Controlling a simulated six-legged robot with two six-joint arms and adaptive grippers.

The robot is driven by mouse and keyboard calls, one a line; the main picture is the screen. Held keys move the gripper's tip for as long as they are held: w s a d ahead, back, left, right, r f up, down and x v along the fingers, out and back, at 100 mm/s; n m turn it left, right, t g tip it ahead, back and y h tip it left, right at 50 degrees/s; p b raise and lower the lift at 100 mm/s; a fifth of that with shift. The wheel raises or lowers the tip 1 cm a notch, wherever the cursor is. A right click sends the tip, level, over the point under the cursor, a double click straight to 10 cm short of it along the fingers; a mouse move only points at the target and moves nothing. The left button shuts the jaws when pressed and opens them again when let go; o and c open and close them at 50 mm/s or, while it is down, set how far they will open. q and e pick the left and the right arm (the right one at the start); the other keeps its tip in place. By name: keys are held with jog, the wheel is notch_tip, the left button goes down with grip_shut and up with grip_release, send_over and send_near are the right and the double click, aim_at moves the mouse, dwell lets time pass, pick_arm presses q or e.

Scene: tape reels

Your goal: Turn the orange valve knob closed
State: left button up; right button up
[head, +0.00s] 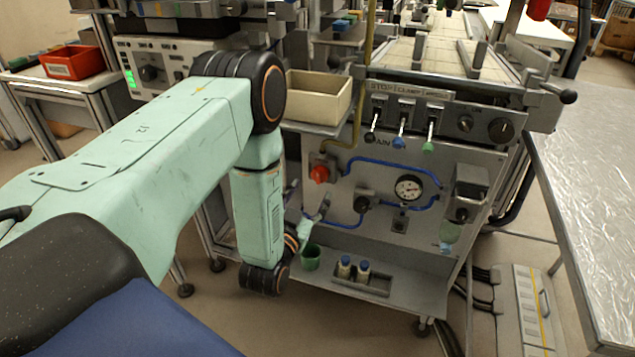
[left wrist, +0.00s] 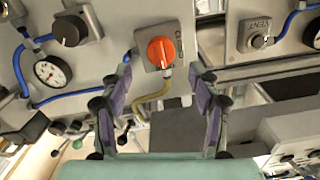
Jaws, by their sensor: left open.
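The orange valve knob (head: 320,173) is on the upper left of the grey machine's front panel, beside a yellow hose. It also shows in the left wrist view (left wrist: 161,50), on a pale square plate. My left gripper (head: 319,211) is open and empty, low in front of the panel and below the knob in the head view. In the left wrist view its two purple-padded fingers (left wrist: 163,72) stand on either side of the knob in the picture, and they look apart from it. My right gripper is in neither view.
A pressure gauge (head: 409,188), blue hoses and a black knob (head: 362,203) are right of the orange knob. A cream bin (head: 317,97) stands above it. Below are a green cup (head: 311,257) and a bottle tray (head: 377,285) on the lower shelf. Lever switches line the upper panel.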

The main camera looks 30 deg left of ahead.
aim_at(317, 179)
pick_arm(q)
jog(key=b+x, duration=0.1)
jog(key=x, duration=0.4)
jog(key=shift+w+a, duration=0.15)
jog(key=shift+w, duration=0.2)
jog(key=shift+r, duration=0.1)
jog(key=c, duration=1.2)
